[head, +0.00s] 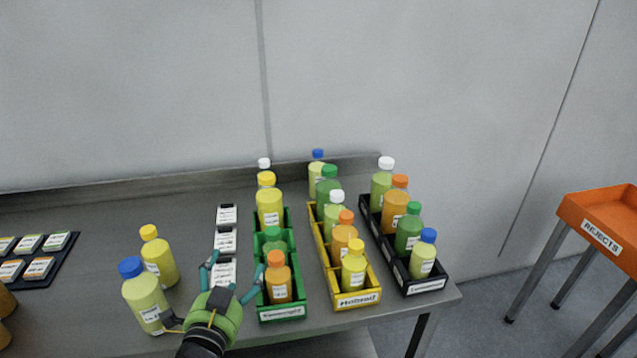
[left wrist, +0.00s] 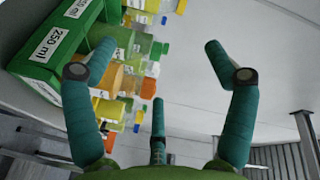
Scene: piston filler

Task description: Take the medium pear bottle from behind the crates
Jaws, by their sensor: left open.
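Behind the crates in the head view, a pale yellow-green bottle with a blue cap (head: 317,172) stands past the yellow crate (head: 357,300), partly hidden by the bottles in front. A white-capped bottle (head: 264,164) stands past the green crate (head: 282,313), nearly all hidden. Their labels cannot be read, so I cannot tell which is the medium pear one. My left gripper (head: 233,268) is open and empty, left of the green crate's front end. In the left wrist view its fingers (left wrist: 160,55) are spread, with a green crate (left wrist: 60,50) marked 250 ml to the left.
A black crate (head: 426,285) of bottles stands right of the yellow one. Loose bottles with a blue cap (head: 145,299) and a yellow cap (head: 157,259) stand left of my gripper. An orange rejects tray (head: 606,222) stands far right.

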